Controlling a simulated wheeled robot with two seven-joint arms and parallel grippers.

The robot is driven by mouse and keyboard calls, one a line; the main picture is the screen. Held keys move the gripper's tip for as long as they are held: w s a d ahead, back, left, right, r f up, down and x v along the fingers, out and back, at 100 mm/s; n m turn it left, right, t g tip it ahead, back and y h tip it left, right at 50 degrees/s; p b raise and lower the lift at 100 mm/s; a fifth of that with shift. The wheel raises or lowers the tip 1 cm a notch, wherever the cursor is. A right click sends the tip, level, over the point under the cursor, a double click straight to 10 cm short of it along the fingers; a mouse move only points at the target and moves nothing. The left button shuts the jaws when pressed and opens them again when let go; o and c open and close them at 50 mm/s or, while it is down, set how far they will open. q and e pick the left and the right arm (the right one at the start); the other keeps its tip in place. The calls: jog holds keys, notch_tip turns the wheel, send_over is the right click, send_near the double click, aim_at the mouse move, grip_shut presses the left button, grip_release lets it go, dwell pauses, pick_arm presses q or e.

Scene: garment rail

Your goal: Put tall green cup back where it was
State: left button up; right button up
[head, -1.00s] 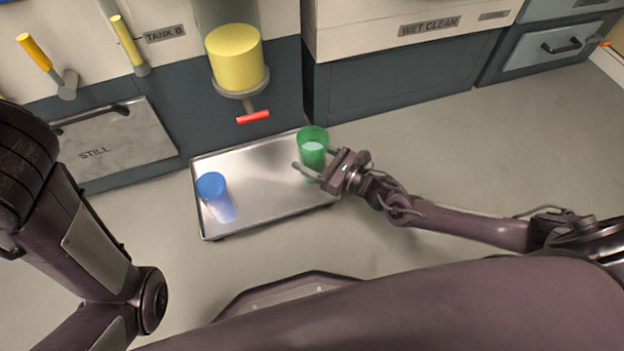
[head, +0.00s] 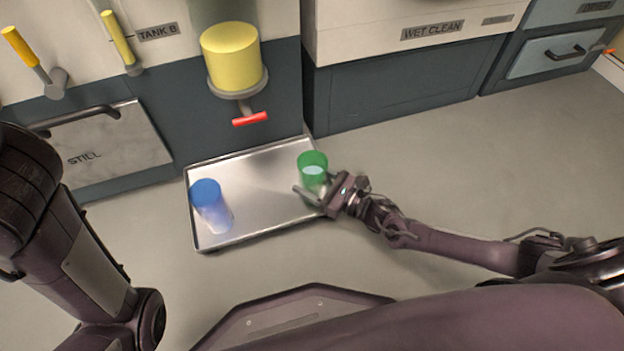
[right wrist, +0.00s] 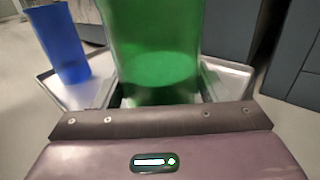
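The tall green cup (head: 313,166), with something pale inside, is upright over the right end of the metal tray (head: 238,240). My right gripper (head: 314,190) is around the cup from the right, with one finger showing in front of it. In the right wrist view the green cup (right wrist: 152,55) fills the space between the fingers, and the gripper appears shut on it. I cannot tell whether the cup's base touches the tray. My left arm is at the left edge of the head view; its gripper is out of view.
A blue cup (head: 208,196) stands at the tray's left end; the tray's middle is clear. Behind is a yellow tank (head: 231,57) with a red handle (head: 249,119) above the tray. Cabinets line the back. The floor to the right is free.

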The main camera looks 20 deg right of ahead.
jog(key=o, duration=0.4)
jog(key=shift+c, duration=0.2)
jog(key=shift+r, duration=0.1)
jog(key=shift+s+d+r+p, duration=0.1)
jog(key=shift+s+p, duration=0.05)
jog(key=shift+p, duration=0.15)
jog(key=p+v, duration=0.4)
jog(key=v, duration=0.7)
jog(key=shift+s+d+p, duration=0.25)
jog(key=shift+p, duration=0.05)
